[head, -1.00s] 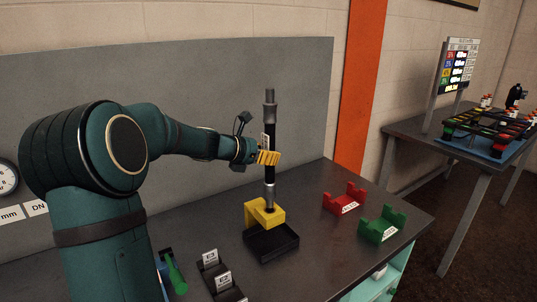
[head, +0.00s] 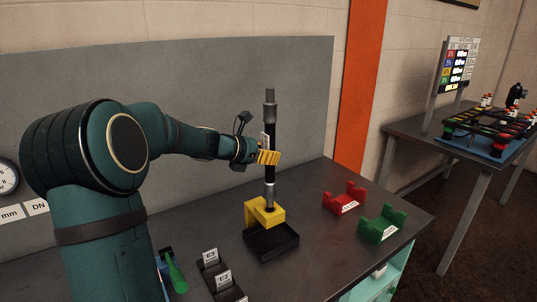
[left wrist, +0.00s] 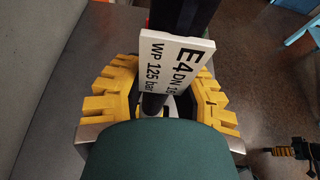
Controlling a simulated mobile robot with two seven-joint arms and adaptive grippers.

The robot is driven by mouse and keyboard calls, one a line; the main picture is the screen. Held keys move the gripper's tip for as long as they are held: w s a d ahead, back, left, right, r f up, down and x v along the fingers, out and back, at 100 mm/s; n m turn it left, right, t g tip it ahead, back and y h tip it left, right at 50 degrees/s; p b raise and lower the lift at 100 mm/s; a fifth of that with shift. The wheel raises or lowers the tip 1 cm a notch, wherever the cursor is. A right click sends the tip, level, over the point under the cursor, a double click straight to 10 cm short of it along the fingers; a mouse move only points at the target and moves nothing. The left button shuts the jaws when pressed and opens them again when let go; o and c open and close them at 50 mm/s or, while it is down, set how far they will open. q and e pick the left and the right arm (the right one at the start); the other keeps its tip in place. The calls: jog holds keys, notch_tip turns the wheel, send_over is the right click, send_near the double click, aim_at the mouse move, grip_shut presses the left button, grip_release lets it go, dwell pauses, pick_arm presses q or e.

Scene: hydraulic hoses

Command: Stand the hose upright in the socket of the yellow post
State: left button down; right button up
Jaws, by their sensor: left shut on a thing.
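The hose (head: 270,135) is black with grey metal end fittings and stands upright. Its lower fitting (head: 269,192) meets the top of the yellow post (head: 257,213); I cannot tell how deep it sits in the socket, which it hides. The post stands in a black tray (head: 272,245). My left gripper (head: 268,157), with yellow ribbed fingers, is shut on the hose around its middle. In the left wrist view the fingers (left wrist: 158,98) lie either side of the hose, and a white tag (left wrist: 177,62) marked E4 hangs there.
A red cradle (head: 344,198) and a green cradle (head: 381,225) stand to the right on the grey bench. Black holders (head: 222,279) with labels and a green-handled tool (head: 175,272) lie at the front. A grey panel (head: 200,85) rises behind.

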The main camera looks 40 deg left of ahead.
aim_at(266, 166)
pick_arm(q)
jog(key=shift+f+b, duration=1.55)
jog(key=shift+f, duration=0.4)
jog(key=c, duration=0.7)
grip_release()
jog(key=v, duration=1.2)
